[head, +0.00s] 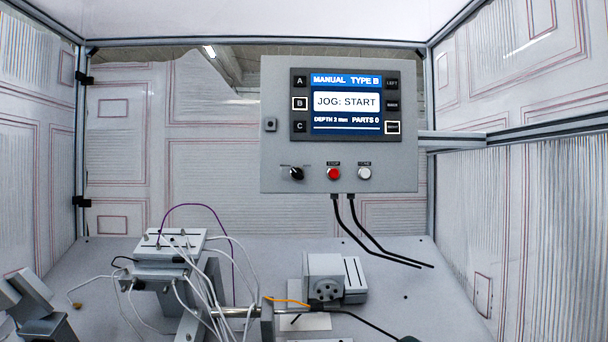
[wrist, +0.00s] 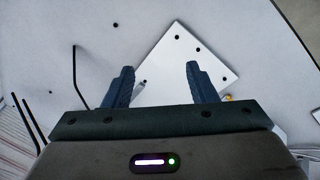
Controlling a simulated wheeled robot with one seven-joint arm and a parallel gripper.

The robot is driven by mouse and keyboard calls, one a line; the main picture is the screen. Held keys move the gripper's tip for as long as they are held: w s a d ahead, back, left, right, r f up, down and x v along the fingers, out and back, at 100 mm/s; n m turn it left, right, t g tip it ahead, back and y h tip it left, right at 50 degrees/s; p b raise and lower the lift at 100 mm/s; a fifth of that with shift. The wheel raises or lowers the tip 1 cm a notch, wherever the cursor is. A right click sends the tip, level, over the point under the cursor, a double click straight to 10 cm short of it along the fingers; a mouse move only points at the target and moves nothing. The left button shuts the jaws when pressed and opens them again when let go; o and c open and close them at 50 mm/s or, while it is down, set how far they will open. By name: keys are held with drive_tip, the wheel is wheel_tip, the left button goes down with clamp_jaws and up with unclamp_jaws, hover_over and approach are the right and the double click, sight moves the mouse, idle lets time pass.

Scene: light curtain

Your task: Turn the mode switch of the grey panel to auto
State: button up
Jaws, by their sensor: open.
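The grey panel (head: 338,170) hangs above the table in the head view. Its screen (head: 346,103) reads MANUAL TYPE B, JOG: START, DEPTH 2 mm, PARTS 0. The mode switch (head: 296,173) is a black knob at the panel's lower left, with a light mark at its left side; its label is too small to read. A red button (head: 333,173) and a white button (head: 364,173) sit to its right. My gripper (wrist: 158,85) shows in the wrist view with two blue fingers apart and nothing between them. It points down over the table, away from the panel.
In the head view, a fixture with white and purple wires (head: 173,248) stands on the table at left, and a grey block (head: 324,278) at centre. Black cables (head: 370,240) hang below the panel. A white plate (wrist: 185,62) lies under my fingers. The space before the panel looks clear.

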drive_tip(key=w+a+r+n+t, duration=0.2)
drive_tip(key=w+r+n, duration=0.2)
drive_tip(key=r, duration=0.3)
drive_tip(key=w+a+r+n+t, duration=0.2)
drive_tip(key=w+r+n, duration=0.1)
drive_tip(key=r, duration=0.4)
drive_tip(key=n+t+y, duration=0.1)
drive_tip(key=n+t, duration=0.6)
drive_tip(key=n, duration=0.5)
approach(297, 173)
drive_tip(key=w+p, duration=0.4)
drive_tip(key=w, duration=0.3)
drive_tip(key=shift+w+d+p, duration=0.15)
drive_tip(key=shift+w+p, duration=0.15)
drive_tip(key=shift+w, duration=0.1)
drive_tip(key=shift+w+f, duration=0.15)
drive_tip(key=shift+w, duration=0.6)
drive_tip(key=c, duration=1)
